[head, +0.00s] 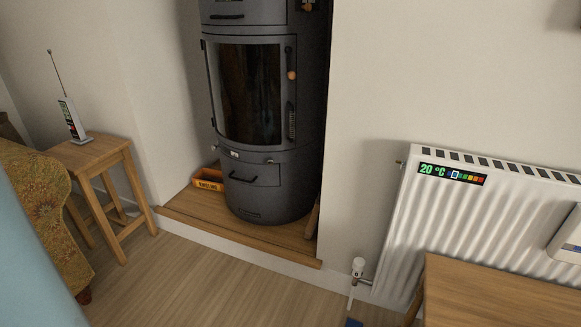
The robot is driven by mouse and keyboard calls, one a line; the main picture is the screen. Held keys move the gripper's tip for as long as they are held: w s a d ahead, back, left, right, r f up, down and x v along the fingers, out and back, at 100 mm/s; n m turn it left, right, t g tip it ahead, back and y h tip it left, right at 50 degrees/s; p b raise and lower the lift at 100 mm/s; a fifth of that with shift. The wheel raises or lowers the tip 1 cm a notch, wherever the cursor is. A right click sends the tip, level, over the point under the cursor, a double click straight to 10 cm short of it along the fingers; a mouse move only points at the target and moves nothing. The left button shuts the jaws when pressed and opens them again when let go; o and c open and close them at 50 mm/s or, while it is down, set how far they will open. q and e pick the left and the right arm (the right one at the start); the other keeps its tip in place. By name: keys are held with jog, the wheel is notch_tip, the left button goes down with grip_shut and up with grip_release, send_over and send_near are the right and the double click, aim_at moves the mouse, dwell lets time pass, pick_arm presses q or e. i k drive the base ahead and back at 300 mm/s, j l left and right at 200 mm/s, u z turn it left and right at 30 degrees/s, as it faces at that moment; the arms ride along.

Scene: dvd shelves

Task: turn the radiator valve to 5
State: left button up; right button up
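The radiator valve (358,267) is a small white knob on a pipe at the lower left corner of the radiator. Its number marks are too small to read. The white ribbed radiator (398,240) hangs on the wall at the right. A strip display (452,174) on its top left reads 20 °C beside a row of coloured blocks. Neither of my grippers shows in the head view.
A wooden table (500,295) stands in front of the radiator, right of the valve. A grey stove (265,190) stands on a wooden hearth (200,212). A wooden stool (95,152) and a patterned armchair (45,210) are at the left. The floor (220,285) between is clear.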

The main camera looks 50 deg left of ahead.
aim_at(358, 263)
jog(key=u, duration=1)
jog(key=i+j, duration=0.2)
jog(key=j, duration=0.15)
jog(key=i+j, duration=0.25)
jog(key=i+j+z, duration=0.1)
jog(key=j, duration=0.35)
jog(key=i+j, duration=0.55)
jog(key=j, duration=0.2)
jog(key=z, duration=0.05)
